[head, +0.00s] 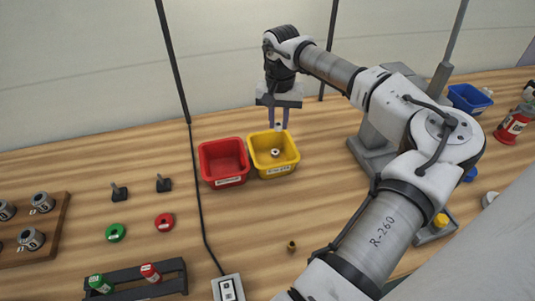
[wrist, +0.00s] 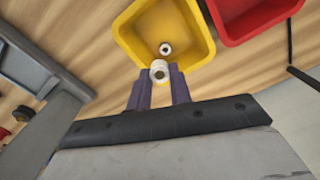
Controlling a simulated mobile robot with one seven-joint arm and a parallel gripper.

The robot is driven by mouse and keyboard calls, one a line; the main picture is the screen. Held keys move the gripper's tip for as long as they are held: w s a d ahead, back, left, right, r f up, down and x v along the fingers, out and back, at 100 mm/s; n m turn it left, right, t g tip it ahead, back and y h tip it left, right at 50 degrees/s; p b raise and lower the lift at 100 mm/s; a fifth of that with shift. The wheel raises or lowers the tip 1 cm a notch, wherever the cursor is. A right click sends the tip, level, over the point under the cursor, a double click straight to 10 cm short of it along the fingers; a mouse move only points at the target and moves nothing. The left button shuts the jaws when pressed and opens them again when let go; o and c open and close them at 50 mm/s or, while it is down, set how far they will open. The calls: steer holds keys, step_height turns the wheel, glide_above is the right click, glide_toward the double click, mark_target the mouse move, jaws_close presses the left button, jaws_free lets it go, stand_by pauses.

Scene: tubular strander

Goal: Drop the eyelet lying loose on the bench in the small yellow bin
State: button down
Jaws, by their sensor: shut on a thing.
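My gripper (head: 278,122) points down above the small yellow bin (head: 257,167). It is shut on a small white eyelet (head: 279,127), which shows between the fingertips in the wrist view (wrist: 159,72). The held eyelet is over the bin's opening in the head view. Another small pale ring (head: 275,152) lies inside the yellow bin and also shows in the wrist view (wrist: 165,48). The bin has a white label on its front, too small to read.
A red bin (head: 223,180) stands directly left of the yellow one. A black cable (head: 196,170) runs left of the bins to a socket box (head: 228,288). A small brass piece (head: 291,246) stands on the bench in front. A blue bin (head: 468,98) is at the back right.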

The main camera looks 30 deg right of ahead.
steer(key=shift+f+b, duration=1.75)
steer(key=shift+f, duration=1.2)
steer(key=c, duration=1.2)
jaws_free()
steer(key=shift+r, duration=0.1)
step_height(320, 180, up, 14)
steer(key=b, duration=0.2)
steer(key=shift+b, duration=0.4)
